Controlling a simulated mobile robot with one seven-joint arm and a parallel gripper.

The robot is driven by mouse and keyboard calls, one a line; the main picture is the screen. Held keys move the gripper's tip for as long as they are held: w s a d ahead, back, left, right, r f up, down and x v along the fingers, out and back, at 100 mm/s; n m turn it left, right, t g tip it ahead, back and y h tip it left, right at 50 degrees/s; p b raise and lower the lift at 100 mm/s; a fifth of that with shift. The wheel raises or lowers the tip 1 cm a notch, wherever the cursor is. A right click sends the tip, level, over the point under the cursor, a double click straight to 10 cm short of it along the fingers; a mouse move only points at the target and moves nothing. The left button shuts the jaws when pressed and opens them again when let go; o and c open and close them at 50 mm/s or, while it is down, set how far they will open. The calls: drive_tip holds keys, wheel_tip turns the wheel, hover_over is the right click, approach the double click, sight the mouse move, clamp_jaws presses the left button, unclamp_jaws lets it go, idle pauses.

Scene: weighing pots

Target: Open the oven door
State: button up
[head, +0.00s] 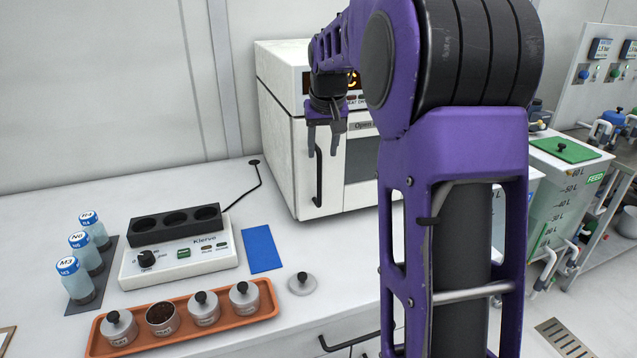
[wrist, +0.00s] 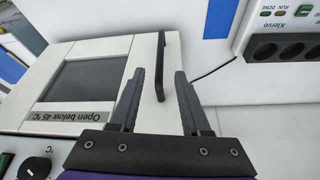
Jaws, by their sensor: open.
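The white oven (head: 283,130) stands on the bench, partly hidden behind my arm. Its door (head: 335,193) looks closed; the right part is hidden in the head view. The door has a dark upright handle (head: 318,180) at its left side. In the wrist view the door (wrist: 120,48) shows a grey window (wrist: 88,80) and a label reading "Open below 45 °C" (wrist: 70,116). My gripper (head: 324,151) is open and points down at the upper part of the handle. In the wrist view the handle (wrist: 161,62) appears between the two open fingers (wrist: 160,76); contact cannot be told.
A blue mat (head: 261,249) and a loose lid (head: 302,284) lie nearer the oven. The bench just before the door is clear.

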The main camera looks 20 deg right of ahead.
sight(320, 177)
drive_tip(key=b+x, duration=0.1)
drive_tip(key=x, duration=1.1)
drive_tip(key=shift+w+f, duration=0.1)
drive_tip(key=shift+f, duration=0.05)
clamp_jaws()
idle(0.9)
